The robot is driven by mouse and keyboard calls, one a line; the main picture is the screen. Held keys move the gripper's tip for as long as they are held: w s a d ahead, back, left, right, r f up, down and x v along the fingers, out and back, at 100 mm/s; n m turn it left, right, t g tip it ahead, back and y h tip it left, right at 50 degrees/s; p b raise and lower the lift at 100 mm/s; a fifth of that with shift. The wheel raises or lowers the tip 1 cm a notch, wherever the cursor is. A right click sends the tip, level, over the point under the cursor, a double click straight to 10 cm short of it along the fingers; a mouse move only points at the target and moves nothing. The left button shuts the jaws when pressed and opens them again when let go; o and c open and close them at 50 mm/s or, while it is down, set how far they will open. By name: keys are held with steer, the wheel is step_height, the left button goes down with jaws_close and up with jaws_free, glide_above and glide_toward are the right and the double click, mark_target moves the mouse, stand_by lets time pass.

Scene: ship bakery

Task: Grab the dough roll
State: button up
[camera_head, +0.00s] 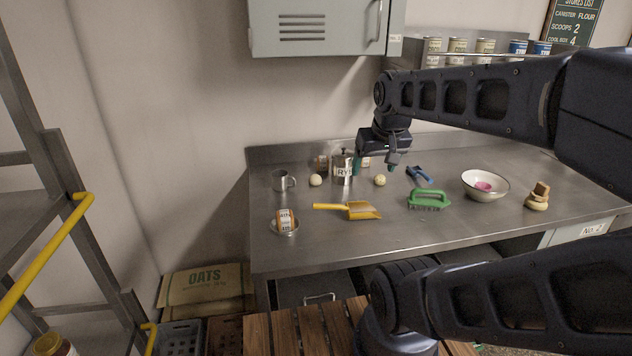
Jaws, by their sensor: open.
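Two small round pale lumps that look like dough rolls lie on the steel worktop (300,248). One dough roll (380,180) is right of the RYE-labelled canister, and the other dough roll (316,180) is between that canister and a metal mug. My gripper (375,167) points down over the back of the worktop, just above the right-hand roll in the picture. Its jaws are open, one finger to each side, and nothing shows between them. I cannot tell the exact gap to the roll.
The canister (343,171) and mug (280,181) stand left of my gripper. In front are a yellow scoop (360,210) and a green brush (428,198). A blue-handled tool (418,175) and white bowl (486,184) lie right.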

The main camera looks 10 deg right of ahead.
steer(key=shift+o, duration=0.3)
steer(key=shift+w, duration=0.1)
steer(key=n+h, duration=0.5)
steer(key=n, duration=2.2)
glide_above(314, 177)
steer(key=s+a, duration=0.4)
step_height(314, 177, down, 21)
steer(key=x, duration=0.4)
steer(key=shift+w+d+f, duration=0.1)
steer(key=shift+w+f, duration=0.1)
steer(key=shift+w, duration=0.05)
steer(key=shift+x, duration=2.8)
steer(key=shift+w+r, duration=0.15)
steer(key=c, duration=1.1)
